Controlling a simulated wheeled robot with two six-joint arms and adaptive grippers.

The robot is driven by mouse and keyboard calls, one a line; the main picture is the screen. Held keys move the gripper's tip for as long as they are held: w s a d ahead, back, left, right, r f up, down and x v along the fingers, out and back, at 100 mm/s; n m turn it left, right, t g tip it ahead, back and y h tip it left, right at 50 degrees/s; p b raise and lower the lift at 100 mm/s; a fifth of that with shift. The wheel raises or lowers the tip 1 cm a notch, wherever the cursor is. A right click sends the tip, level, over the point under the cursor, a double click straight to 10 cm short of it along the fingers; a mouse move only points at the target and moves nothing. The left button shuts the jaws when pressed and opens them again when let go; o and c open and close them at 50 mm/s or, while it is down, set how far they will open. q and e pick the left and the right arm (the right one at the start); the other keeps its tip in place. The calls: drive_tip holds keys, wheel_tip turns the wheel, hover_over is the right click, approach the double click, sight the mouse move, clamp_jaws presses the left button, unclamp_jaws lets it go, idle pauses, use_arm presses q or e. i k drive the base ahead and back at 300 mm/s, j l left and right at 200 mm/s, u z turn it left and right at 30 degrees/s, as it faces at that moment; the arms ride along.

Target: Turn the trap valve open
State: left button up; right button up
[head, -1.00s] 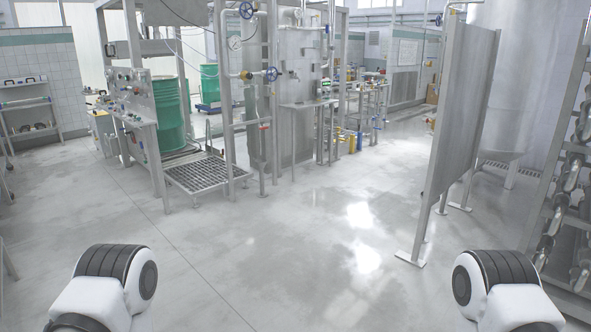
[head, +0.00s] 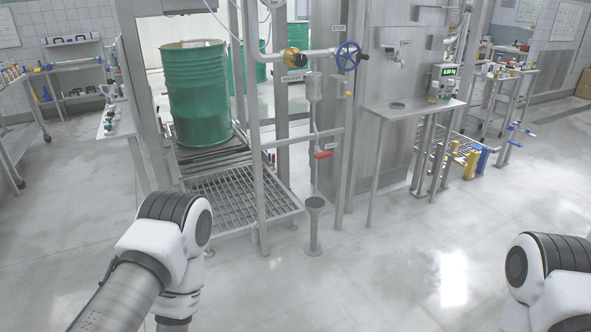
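A small valve with a red lever (head: 322,155) sits low on a thin vertical drop line, under a small grey cylinder (head: 314,88) that looks like a trap. I take this to be the trap valve; its exact lever angle is hard to tell. A grey floor drain stand (head: 315,205) is below it. Only links of my two arms show, at the lower left and lower right. Neither gripper is in view.
A green drum (head: 197,95) stands on rollers at left, behind a grated platform (head: 240,197). A steel side table (head: 415,112) with a digital display (head: 449,71) is to the right. The floor in front is clear.

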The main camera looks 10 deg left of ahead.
sight(323, 154)
drive_tip(key=i+l+u, duration=0.1)
drive_tip(key=i, duration=0.25)
drive_tip(key=i+l+u, duration=0.15)
drive_tip(key=i, duration=0.2)
drive_tip(key=i+l+u, duration=0.1)
drive_tip(key=i+l, duration=0.5)
drive_tip(key=l, duration=0.15)
drive_tip(key=i+l+u, duration=0.15)
drive_tip(key=i+l, duration=0.4)
drive_tip(key=l, duration=0.3)
drive_tip(key=i+l+u, duration=0.15)
drive_tip(key=i+l, duration=0.4)
drive_tip(key=l, duration=0.3)
drive_tip(key=u, duration=0.05)
